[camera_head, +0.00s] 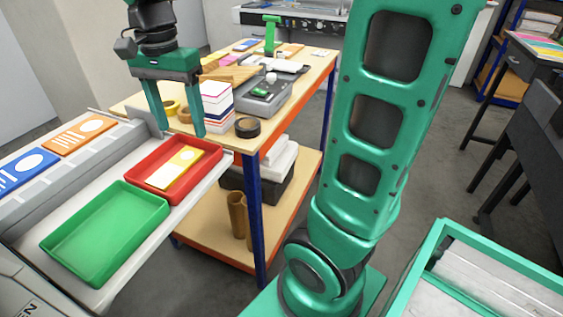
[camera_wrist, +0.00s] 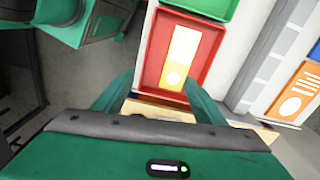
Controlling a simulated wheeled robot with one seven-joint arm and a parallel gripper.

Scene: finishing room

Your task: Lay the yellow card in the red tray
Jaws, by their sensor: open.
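The yellow card (camera_head: 174,167), with white markings, lies inside the red tray (camera_head: 206,170); it looks flat. In the wrist view the yellow card (camera_wrist: 184,45) shows whole within the walls of the red tray (camera_wrist: 152,70). My gripper (camera_head: 181,133) is open and empty, with its fingers pointing down. It is above and apart from the card, near the tray's far end in the head view. In the wrist view the fingertips of my gripper (camera_wrist: 160,80) frame the tray's near end with nothing between them.
A green tray (camera_head: 105,230) sits beside the red one on the pale bench. Blue (camera_head: 24,172) and orange (camera_head: 80,135) cards lie on the left. The wooden table (camera_head: 300,75) holds a paper stack (camera_head: 216,105), tape rolls (camera_head: 247,127) and a grey box (camera_head: 265,98).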

